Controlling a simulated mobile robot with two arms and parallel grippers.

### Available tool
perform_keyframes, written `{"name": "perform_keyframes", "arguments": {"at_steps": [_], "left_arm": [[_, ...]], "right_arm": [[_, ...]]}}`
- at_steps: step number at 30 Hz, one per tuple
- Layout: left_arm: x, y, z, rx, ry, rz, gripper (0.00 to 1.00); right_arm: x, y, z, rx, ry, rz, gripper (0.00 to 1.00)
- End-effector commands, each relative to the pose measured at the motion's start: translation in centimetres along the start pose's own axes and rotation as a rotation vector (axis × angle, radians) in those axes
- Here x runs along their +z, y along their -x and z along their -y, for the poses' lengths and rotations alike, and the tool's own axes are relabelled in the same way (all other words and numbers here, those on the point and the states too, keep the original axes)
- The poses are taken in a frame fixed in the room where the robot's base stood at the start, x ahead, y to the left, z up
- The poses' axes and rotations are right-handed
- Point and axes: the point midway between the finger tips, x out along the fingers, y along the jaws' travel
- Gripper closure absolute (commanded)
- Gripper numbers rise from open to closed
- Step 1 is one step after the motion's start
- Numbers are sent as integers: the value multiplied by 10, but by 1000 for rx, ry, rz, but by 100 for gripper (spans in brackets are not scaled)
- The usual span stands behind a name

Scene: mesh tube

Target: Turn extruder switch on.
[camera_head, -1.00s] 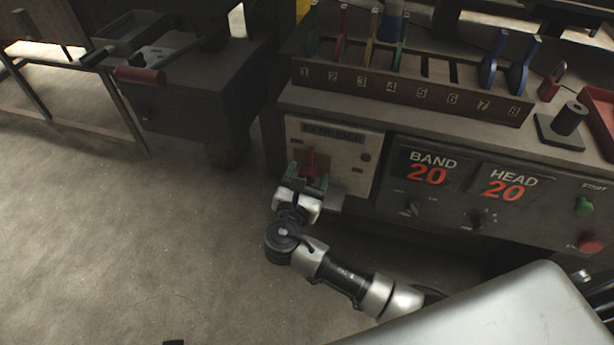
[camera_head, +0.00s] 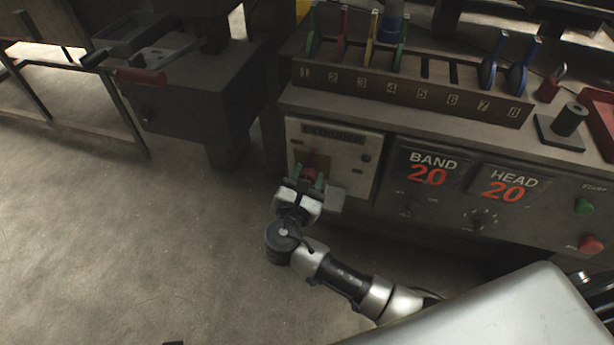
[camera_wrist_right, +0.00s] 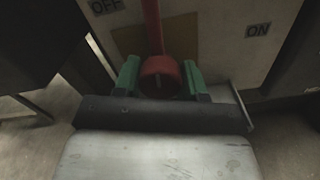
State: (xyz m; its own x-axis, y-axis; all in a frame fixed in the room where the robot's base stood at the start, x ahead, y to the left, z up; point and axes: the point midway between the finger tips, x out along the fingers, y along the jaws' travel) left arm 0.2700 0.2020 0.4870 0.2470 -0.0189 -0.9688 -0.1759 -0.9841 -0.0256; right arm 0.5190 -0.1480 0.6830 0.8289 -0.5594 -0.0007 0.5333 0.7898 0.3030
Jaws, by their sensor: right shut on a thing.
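The extruder switch has a red handle (camera_head: 309,174) on a pale panel (camera_head: 350,147) marked EXTRUDER. In the right wrist view, the red handle (camera_wrist_right: 158,74) has a thin stem running up the picture and a round end near me. An OFF label (camera_wrist_right: 105,6) is at its upper left and an ON label (camera_wrist_right: 257,31) is at its right. My right gripper (camera_head: 308,177) is at the panel with its green fingertips on both sides of the handle. In the wrist view, the right gripper (camera_wrist_right: 161,80) is shut on the handle's round end. My left gripper is out of view.
Right of the switch are the BAND display (camera_head: 428,168) and HEAD display (camera_head: 506,186), with knobs below. A green button (camera_head: 583,207) and a red button (camera_head: 591,244) are farther right. A numbered rack (camera_head: 410,92) stands above. The floor at left is open.

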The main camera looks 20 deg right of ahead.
Motion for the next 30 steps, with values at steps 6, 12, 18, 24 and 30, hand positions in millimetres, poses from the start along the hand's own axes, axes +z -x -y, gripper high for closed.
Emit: {"name": "perform_keyframes", "arguments": {"at_steps": [6,12,18,24,30], "left_arm": [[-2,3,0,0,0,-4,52],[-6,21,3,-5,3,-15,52],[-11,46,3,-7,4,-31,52],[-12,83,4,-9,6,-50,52],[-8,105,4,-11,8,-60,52]], "right_arm": [[-1,0,0,-3,-160,0,82],[-1,0,0,-3,-350,0,82],[-2,0,0,-3,-541,0,82],[-2,0,0,-3,-732,1,82],[-3,0,0,-3,-923,1,82]]}}
